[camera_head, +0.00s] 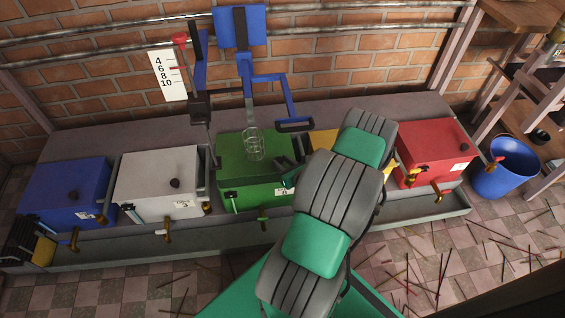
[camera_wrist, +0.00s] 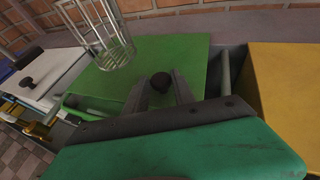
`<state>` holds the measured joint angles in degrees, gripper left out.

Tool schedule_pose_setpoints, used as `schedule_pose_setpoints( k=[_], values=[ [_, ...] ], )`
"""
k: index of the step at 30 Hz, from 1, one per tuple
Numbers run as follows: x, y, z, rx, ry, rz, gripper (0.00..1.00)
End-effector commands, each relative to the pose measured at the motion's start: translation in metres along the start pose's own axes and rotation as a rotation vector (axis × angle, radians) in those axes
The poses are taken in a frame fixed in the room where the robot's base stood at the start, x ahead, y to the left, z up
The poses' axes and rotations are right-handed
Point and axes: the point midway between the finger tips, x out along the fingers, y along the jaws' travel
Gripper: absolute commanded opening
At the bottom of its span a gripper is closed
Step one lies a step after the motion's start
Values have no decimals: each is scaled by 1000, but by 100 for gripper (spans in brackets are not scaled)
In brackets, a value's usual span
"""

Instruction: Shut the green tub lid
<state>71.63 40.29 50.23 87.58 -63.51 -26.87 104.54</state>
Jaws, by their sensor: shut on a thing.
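The green tub (camera_head: 235,190) stands in the row of tubs on the long bench. Its flat green lid (camera_wrist: 190,55) fills the middle of the wrist view, with a dark round knob (camera_wrist: 160,82) on it. My gripper (camera_wrist: 161,90) has one finger on each side of this knob and is shut on it. In the head view my gripper (camera_head: 286,172) is at the lid's right part and my arm hides some of the tub. A strip of brighter green shows at the lid's near left edge; I cannot tell whether the lid is fully down.
A wire basket (camera_head: 253,145) hangs above the lid, close to my gripper. White (camera_head: 157,180) and blue (camera_head: 68,190) tubs stand to the left. Yellow (camera_wrist: 285,95) and red (camera_head: 428,150) tubs stand to the right. A blue bucket (camera_head: 506,172) is at the far right.

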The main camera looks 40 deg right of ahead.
Motion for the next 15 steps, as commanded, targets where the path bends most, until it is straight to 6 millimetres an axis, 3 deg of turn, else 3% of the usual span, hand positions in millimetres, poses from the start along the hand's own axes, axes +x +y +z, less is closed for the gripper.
schedule_pose_setpoints(
  k=[9,15],
  values=[
    [0,0,0,-1,0,-1,0],
    [0,0,0,-1,0,-1,0]
  ],
)
